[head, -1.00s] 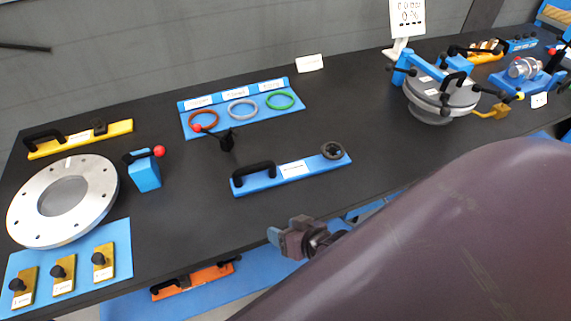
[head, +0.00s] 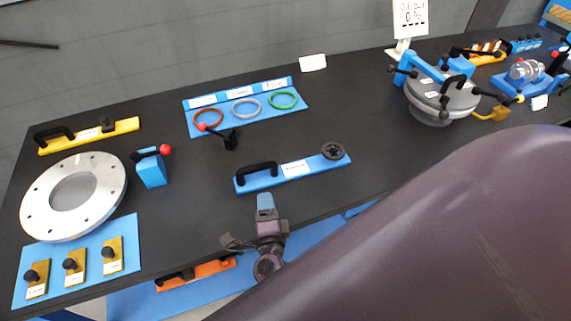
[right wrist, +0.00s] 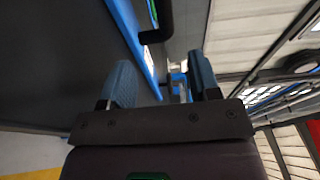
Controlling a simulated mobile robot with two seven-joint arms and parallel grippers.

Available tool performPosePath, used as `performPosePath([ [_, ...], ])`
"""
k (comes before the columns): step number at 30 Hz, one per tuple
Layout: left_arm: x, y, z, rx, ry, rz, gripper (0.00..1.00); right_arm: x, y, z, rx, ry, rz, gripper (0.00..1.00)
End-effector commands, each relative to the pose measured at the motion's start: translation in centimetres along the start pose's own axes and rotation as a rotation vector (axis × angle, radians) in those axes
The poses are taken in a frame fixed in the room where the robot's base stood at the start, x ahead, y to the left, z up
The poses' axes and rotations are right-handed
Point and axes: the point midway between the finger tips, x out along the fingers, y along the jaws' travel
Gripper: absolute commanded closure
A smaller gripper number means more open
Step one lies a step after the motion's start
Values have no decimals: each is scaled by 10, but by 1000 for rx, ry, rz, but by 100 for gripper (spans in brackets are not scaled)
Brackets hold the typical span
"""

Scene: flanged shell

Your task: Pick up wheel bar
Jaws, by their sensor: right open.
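The wheel bar (head: 297,172) is a blue bar lying on the dark table, with a black handle (head: 257,176) at its left end, a white label in the middle and a dark handwheel (head: 333,151) at its right end. My right gripper (head: 265,203) is in front of the handle end, nearer the table's front edge, and apart from the bar. In the right wrist view its two blue fingers (right wrist: 161,80) stand apart with nothing between them. A blue strip and a black handle-like part show beyond them, cut off at the top. My left gripper is not in view.
Behind the bar, a blue board (head: 245,117) holds three coloured rings, with a red-knobbed lever (head: 217,133) at its front. At left are a flanged ring (head: 110,200), a yellow bar (head: 88,136) and a blue block (head: 152,171). A round lidded vessel (head: 440,98) stands at right.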

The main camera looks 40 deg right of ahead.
Motion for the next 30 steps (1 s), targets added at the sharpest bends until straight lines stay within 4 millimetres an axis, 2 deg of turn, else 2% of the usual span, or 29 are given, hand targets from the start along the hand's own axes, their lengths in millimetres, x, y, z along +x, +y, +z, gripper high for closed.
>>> performPosePath([
  [9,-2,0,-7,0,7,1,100,39,-1,-1,7,12,-1,44],
  [19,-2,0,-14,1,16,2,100,63,-3,-2,7,11,0,44],
  [25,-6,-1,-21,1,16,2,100,89,-11,-4,6,10,-1,44],
  [30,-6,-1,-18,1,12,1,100,105,-8,-5,6,10,1,44],
])
